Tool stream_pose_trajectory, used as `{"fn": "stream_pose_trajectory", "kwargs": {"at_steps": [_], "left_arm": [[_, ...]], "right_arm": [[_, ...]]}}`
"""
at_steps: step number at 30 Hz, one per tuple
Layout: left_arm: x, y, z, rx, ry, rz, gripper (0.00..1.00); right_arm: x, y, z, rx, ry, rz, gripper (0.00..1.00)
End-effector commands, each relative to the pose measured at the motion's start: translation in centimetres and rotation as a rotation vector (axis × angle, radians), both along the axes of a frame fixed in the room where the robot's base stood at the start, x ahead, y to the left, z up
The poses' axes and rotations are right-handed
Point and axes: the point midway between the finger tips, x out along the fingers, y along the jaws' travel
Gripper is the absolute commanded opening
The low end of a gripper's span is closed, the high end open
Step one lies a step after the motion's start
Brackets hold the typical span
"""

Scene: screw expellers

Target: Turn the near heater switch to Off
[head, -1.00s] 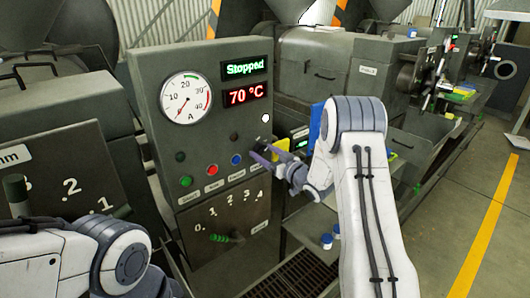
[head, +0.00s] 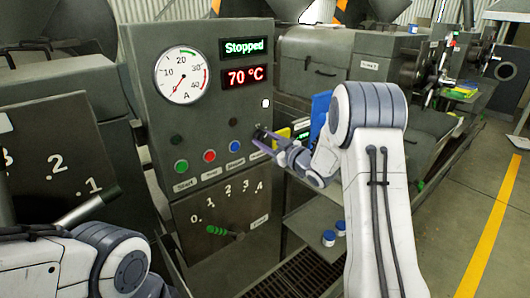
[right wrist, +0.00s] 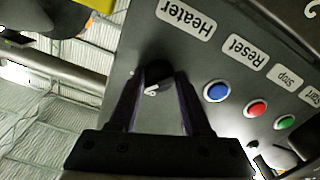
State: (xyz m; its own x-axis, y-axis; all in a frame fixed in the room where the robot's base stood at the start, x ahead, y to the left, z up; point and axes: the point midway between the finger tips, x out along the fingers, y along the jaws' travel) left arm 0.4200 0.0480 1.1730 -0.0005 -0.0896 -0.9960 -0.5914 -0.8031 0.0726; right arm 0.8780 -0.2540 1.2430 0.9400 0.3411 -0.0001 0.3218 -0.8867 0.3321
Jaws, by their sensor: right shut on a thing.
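The near heater switch (right wrist: 157,75) is a small black knob with a white mark, on the grey control panel (head: 150,128). The Heater label (right wrist: 187,18) is beside it in the right wrist view. My right gripper (right wrist: 157,84) is shut on the knob, one finger on each side. In the head view, my right gripper (head: 262,134) is at the panel's right edge and its fingers mostly hide the knob. I cannot read the switch's setting. My left arm shows at the lower left, but its gripper is out of view.
Blue (right wrist: 217,91), red (right wrist: 257,107) and green (right wrist: 285,122) buttons are close beside the knob. The panel's displays read Stopped (head: 245,47) and 70 °C (head: 247,77). A lever plate (head: 222,205) with a green handle is below. Another machine stands behind my right arm.

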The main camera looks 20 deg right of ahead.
Motion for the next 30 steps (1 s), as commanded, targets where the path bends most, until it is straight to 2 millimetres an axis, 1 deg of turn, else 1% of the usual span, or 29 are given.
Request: {"fn": "stream_pose_trajectory", "kwargs": {"at_steps": [1, 3, 9, 15, 21, 25, 30], "left_arm": [[0.0, 0.0, -2.1, 0.000, 0.000, -0.001, 0.50], [0.0, 0.0, -3.5, 0.000, 0.000, -0.002, 0.50], [0.0, 0.0, -7.1, 0.000, 0.000, -0.004, 0.50], [0.0, 0.0, -10.0, 0.000, 0.000, -0.004, 0.50], [0.0, 0.0, -12.0, 0.000, 0.000, -0.004, 0.50], [0.0, 0.0, -12.8, 0.000, 0.000, -0.004, 0.50], [0.0, 0.0, -13.4, 0.000, 0.000, -0.004, 0.50]], "right_arm": [[0.0, 0.0, -0.8, -0.045, -0.022, -0.001, 0.00], [0.0, 0.0, -0.8, -0.108, -0.045, 0.000, 0.00], [0.0, -0.1, -0.7, -0.286, -0.109, -0.001, 0.00], [0.0, -0.1, -0.6, -0.444, -0.164, -0.001, 0.00], [0.0, -0.1, -0.4, -0.565, -0.207, 0.000, 0.00], [0.0, -0.1, -0.2, -0.620, -0.225, -0.001, 0.00], [0.0, -0.1, -0.1, -0.663, -0.240, 0.001, 0.00]]}}
